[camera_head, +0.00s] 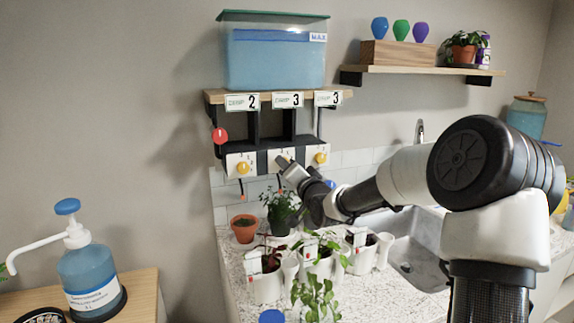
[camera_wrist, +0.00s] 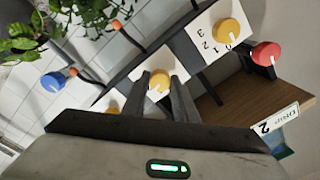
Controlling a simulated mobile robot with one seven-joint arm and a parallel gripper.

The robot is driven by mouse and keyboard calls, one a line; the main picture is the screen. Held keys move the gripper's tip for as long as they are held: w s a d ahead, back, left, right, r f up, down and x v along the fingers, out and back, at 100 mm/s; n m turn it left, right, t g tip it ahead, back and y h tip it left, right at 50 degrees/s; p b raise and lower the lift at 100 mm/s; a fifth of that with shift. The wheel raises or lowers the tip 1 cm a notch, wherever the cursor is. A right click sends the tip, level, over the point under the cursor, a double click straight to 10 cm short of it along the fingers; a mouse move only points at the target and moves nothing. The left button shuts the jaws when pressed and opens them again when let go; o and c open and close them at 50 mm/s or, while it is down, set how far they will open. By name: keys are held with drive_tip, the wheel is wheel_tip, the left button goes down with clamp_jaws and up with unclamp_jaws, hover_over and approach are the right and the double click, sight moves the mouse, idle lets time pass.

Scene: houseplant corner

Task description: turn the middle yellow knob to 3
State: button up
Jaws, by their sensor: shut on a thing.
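The middle yellow knob (camera_wrist: 160,82) sits on a white dial plate in the wrist view. My gripper (camera_wrist: 161,92) has a finger on each side of it and is shut on it. In the head view my gripper (camera_head: 284,164) reaches the middle dial plate and hides its knob. The middle plate's numbers are mostly covered, so its setting cannot be read.
The left yellow knob (camera_head: 243,168) and right yellow knob (camera_head: 320,158) flank the middle one. A red knob (camera_head: 220,136) is at upper left. A water tank (camera_head: 275,60) stands on the shelf above. Potted plants (camera_head: 267,288) crowd the counter below.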

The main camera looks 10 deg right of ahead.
drive_tip(key=shift+r+m+h+p, duration=0.15)
drive_tip(key=shift+m+p, duration=0.3)
drive_tip(key=shift+m, duration=1.85)
drive_tip(key=shift+f+m+h+p, duration=0.15)
drive_tip(key=shift+m+p, duration=0.3)
drive_tip(key=shift+m, duration=1.85)
drive_tip(key=shift+r, duration=0.1)
drive_tip(key=o, duration=1.1)
drive_tip(key=shift+c, duration=0.2)
drive_tip(key=shift+s, duration=0.1)
drive_tip(key=s+d+p, duration=0.2)
drive_tip(key=s+d, duration=0.1)
drive_tip(key=s, duration=1.4)
drive_tip(key=shift+f, duration=0.25)
